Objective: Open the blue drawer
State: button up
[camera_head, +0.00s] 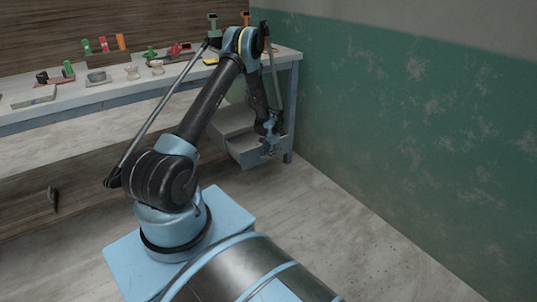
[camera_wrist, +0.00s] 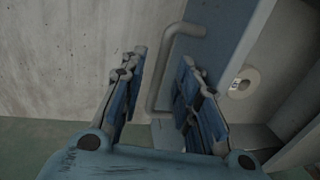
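The blue drawer (camera_head: 247,158) is under the right end of the workbench and stands pulled out, with its pale inside showing. In the wrist view its blue front (camera_wrist: 215,38) carries a grey bar handle (camera_wrist: 153,88). My gripper (camera_head: 269,140) is at the drawer front in the head view. In the wrist view my gripper (camera_wrist: 164,58) has its two blue fingers apart, with the handle showing in the gap between them. I cannot tell whether a finger touches the handle. A pale ring-shaped thing (camera_wrist: 243,82) shows on the drawer side of the wrist view.
The workbench (camera_head: 75,97) has several small tools and clay pieces on top. A green and grey wall (camera_head: 410,110) stands close to the right of the drawer. The floor (camera_head: 330,225) in front of the drawer is clear.

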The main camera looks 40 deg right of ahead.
notch_tip(320, 180, up, 11)
jog(key=s, duration=0.2)
jog(key=shift+a+r, duration=0.15)
dwell(0.7)
